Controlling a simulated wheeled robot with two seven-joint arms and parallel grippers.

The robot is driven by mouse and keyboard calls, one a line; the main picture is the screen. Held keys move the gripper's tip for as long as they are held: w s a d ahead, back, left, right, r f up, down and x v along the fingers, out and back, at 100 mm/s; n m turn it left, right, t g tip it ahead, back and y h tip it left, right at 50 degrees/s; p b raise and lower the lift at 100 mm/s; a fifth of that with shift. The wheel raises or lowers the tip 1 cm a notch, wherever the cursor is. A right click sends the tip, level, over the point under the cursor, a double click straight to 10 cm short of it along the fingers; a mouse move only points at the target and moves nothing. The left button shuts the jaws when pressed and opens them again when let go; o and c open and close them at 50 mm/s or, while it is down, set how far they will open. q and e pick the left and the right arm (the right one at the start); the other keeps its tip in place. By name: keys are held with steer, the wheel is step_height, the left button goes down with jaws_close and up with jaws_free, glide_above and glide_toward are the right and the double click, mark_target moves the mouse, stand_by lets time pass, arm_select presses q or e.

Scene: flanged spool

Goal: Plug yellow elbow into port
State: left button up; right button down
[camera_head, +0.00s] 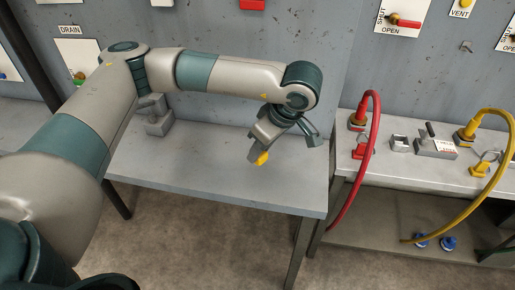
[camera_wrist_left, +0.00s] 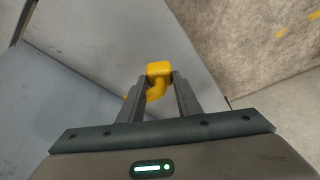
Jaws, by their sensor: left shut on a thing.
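My left gripper (camera_head: 257,155) is above the near right part of the left bench. It is shut on the yellow elbow (camera_head: 262,159), which pokes out below the fingertips. In the left wrist view the elbow (camera_wrist_left: 158,70) sits between the two fingers of my left gripper (camera_wrist_left: 158,88), with its bend curving down between them. Part of the elbow is hidden by the fingers. I cannot tell which fitting is the port. A yellow fitting (camera_head: 465,135) with a yellow hose stands on the right bench. My right gripper is not in view.
The left bench (camera_head: 190,170) is mostly clear, with a grey block fixture (camera_head: 158,122) at its back. The right bench (camera_head: 400,172) holds a red hose (camera_head: 373,120), a yellow hose (camera_head: 492,185) and clamps. Blue caps (camera_head: 448,243) lie on its lower shelf. A wall (camera_head: 230,60) stands behind.

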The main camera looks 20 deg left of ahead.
arm_select(q)
steer(key=m, duration=0.1)
steer(key=m+t, duration=0.1)
steer(key=m, duration=0.1)
steer(key=shift+d+m+h, duration=0.2)
steer(key=shift+m+h, duration=0.1)
steer(key=shift+h, duration=0.1)
steer(key=m, duration=0.1)
steer(key=m+t, duration=0.1)
steer(key=m, duration=0.1)
steer(key=m+h, duration=0.1)
steer(key=shift+w+d+r+m, duration=0.2)
steer(key=shift+d+m, duration=0.05)
steer(key=shift+m, duration=0.05)
steer(key=m, duration=0.1)
steer(key=m+h, duration=0.1)
steer(key=m+t, duration=0.1)
steer(key=shift+w+d+r+m, duration=0.15)
steer(key=shift+d+r+m, duration=0.1)
steer(key=shift+m, duration=0.15)
steer(key=m, duration=0.1)
steer(key=m+h, duration=0.1)
steer(key=shift+w+d+r+m+h, duration=0.1)
steer(key=shift+d+r+m+h, duration=0.1)
steer(key=shift+m+h, duration=0.15)
steer(key=shift+w+d, duration=0.1)
